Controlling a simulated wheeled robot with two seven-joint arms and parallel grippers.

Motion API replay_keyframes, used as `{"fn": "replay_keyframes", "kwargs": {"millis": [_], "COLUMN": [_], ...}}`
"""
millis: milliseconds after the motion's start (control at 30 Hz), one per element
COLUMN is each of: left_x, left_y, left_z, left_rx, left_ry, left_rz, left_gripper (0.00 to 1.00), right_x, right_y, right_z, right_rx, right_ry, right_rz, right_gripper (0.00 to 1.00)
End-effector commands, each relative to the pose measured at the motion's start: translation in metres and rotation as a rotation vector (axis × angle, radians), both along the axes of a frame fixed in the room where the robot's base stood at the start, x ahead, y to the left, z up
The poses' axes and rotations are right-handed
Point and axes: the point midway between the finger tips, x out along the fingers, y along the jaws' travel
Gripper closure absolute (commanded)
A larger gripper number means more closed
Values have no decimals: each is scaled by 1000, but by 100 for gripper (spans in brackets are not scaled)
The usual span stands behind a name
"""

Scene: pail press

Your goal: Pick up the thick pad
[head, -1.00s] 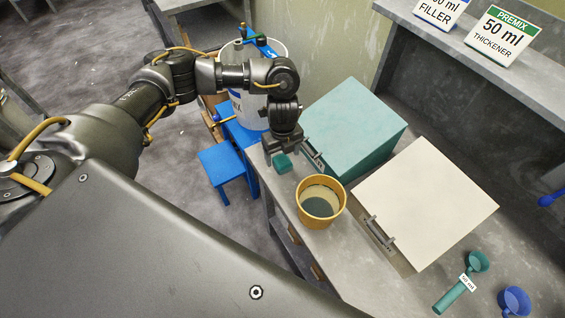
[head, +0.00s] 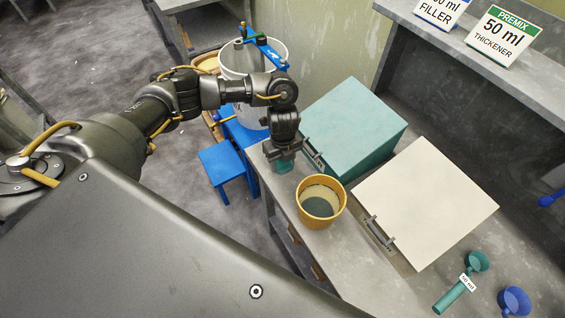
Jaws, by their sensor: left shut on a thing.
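The thick pad, a small teal block (head: 284,169), is at the left end of the grey bench, beside the yellow pail. My left gripper (head: 283,158) points down and is shut on the pad, covering its upper part. I cannot tell whether the pad still touches the bench. My right gripper is not in view.
A yellow pail (head: 320,219) with grey contents stands close to the right of the pad. A teal box (head: 355,125) and a white box (head: 425,205), both with handles, stand behind. A green scoop (head: 455,294) and a blue scoop (head: 514,301) lie at the lower right.

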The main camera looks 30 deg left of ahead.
Motion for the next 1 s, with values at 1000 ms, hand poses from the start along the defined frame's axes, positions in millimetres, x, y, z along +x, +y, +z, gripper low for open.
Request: {"fn": "replay_keyframes", "kwargs": {"millis": [1000], "left_x": [-103], "left_y": [5], "left_z": [113], "left_rx": [0], "left_ry": [-3], "left_rz": [-6], "left_gripper": [73], "right_x": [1], "right_y": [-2], "right_z": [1], "right_rx": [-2], "right_ry": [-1], "right_rz": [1], "right_gripper": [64]}}
